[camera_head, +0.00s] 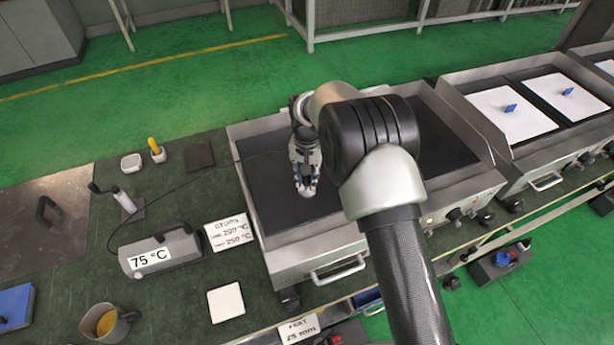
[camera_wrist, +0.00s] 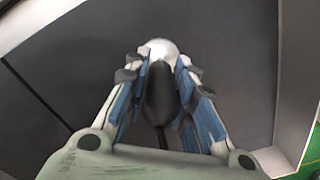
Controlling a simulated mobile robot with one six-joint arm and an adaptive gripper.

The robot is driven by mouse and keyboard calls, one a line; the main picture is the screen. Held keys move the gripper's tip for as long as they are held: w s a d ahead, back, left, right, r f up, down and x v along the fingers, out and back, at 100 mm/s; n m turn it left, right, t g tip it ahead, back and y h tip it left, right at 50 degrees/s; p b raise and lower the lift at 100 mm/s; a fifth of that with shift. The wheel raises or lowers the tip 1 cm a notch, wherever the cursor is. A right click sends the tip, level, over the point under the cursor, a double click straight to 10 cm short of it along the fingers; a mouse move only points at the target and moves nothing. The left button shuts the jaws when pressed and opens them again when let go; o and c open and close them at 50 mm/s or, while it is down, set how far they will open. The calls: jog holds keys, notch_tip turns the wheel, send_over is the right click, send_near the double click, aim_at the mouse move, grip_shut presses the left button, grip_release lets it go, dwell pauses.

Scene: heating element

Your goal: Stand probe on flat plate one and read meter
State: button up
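My gripper (camera_head: 304,165) points down over the dark flat plate (camera_head: 270,200) of the left cooking unit. Its blue-padded fingers are closed around the probe's dark handle; the wrist view shows this probe (camera_wrist: 159,92) with a pale round foot beyond the fingertips. In the head view the probe's foot (camera_head: 307,191) shows just below the fingers, at or close above the plate; I cannot tell whether it touches. The meter (camera_head: 180,250) is a grey box left of the unit, showing 75 °C. A thin dark cable runs from the meter toward the plate.
A lettered card (camera_head: 228,232), a white tile (camera_head: 226,302) and a mug (camera_head: 106,322) with amber contents lie around the meter. A yellow-handled tool (camera_head: 156,149) stands farther back. More hot-plate units (camera_head: 514,112) stand to the right. My arm covers part of the left unit.

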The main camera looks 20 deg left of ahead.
jog(key=o, duration=0.4)
jog(key=shift+c, duration=0.2)
notch_tip(320, 180, up, 12)
jog(key=p, duration=0.3)
jog(key=shift+r+p, duration=0.2)
jog(key=shift+p, duration=0.2)
